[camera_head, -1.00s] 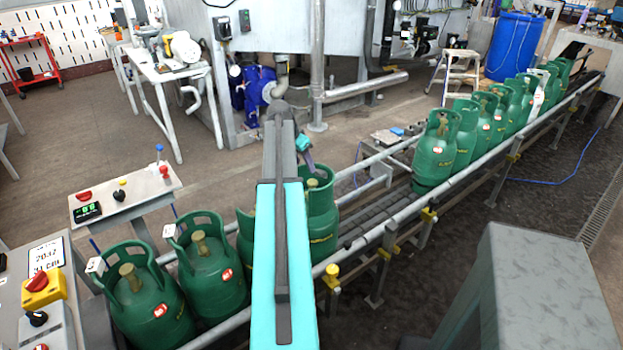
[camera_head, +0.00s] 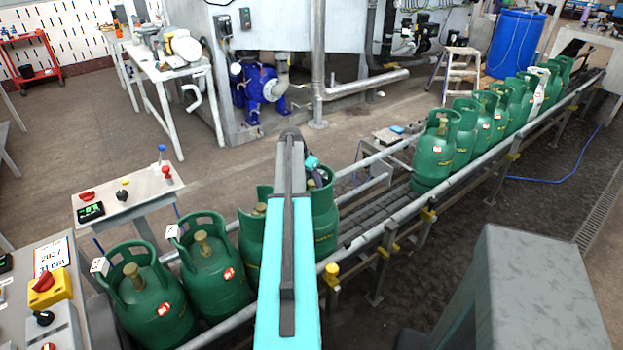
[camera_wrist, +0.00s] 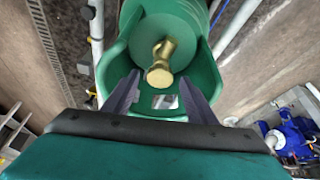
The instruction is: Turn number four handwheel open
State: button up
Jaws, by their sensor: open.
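Green gas cylinders stand in a row on the conveyor. The fourth from the left (camera_head: 325,222) is beneath my gripper, and part of its collar is hidden by my arm. In the wrist view, its brass valve (camera_wrist: 159,68) stands inside the green collar (camera_wrist: 111,72), beside a small white label. My gripper (camera_wrist: 158,77) is open, with its dark fingers on either side of the near end of the valve and nothing held. Whether a finger touches the valve or collar cannot be told. In the head view, the fingertips are hidden at the fourth cylinder's top.
Cylinders one (camera_head: 148,295) and two (camera_head: 208,262) stand at lower left; the third (camera_head: 250,240) is partly behind my arm. Farther up the conveyor stand several more cylinders (camera_head: 437,152). A control panel (camera_head: 55,290) is at left, and a conveyor rail (camera_head: 365,240) runs along the near side.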

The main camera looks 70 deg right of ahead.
jog(key=shift+f, duration=0.15)
jog(key=c, duration=1.1)
jog(key=shift+o, duration=0.2)
